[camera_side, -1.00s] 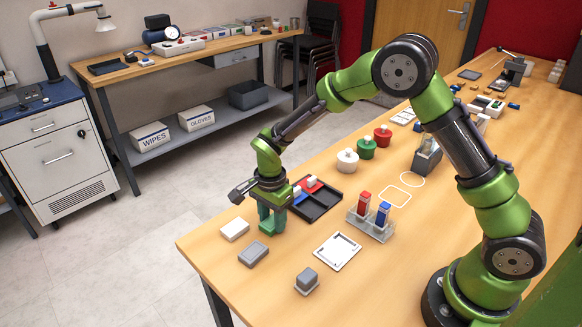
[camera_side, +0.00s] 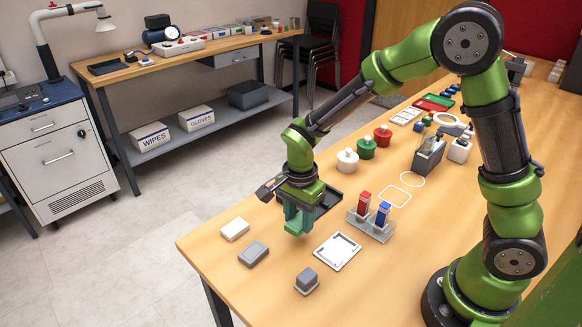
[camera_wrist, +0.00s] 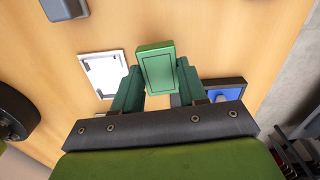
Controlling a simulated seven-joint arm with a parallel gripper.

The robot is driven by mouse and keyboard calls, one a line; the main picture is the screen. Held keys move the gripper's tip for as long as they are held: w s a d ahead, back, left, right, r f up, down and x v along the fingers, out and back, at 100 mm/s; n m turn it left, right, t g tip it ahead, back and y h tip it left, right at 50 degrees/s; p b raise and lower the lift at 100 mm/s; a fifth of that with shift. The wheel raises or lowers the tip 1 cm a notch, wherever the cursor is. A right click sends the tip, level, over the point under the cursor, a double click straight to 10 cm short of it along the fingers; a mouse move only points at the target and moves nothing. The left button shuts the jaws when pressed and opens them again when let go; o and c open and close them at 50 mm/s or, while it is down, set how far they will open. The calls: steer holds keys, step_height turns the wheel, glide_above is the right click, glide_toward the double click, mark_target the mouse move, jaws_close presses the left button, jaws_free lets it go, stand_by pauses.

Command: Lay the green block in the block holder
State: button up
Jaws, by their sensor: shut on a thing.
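My gripper (camera_side: 298,224) is shut on the green block (camera_wrist: 157,67), which sits between its two dark green fingers in the wrist view. In the side view the fingers largely blend with the block, so its outline is hard to tell. The block holder (camera_side: 338,251), a flat white plate with a shallow rectangular recess, lies on the table to the right of and nearer than the gripper. It also shows in the wrist view (camera_wrist: 102,72), left of the block and apart from it. Its recess looks empty.
The dark sorting tray (camera_side: 334,199) is behind my gripper, partly hidden; a blue block (camera_wrist: 228,93) shows there in the wrist view. A clear rack (camera_side: 372,227) with red-topped and blue-topped pieces stands right of it. White (camera_side: 235,229) and grey (camera_side: 253,254) boxes lie left.

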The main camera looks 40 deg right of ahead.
glide_above(338, 250)
steer(key=w+a, duration=0.2)
steer(key=shift+s+r, duration=0.1)
steer(key=shift+r, duration=0.25)
steer(key=shift+s+d+r+m, duration=0.5)
steer(key=shift+s+d+r, duration=0.35)
steer(key=shift+d, duration=0.1)
steer(key=shift+f, duration=2.55)
steer(key=shift+f, duration=0.4)
steer(key=o, duration=1.2)
step_height(338, 250, up, 17)
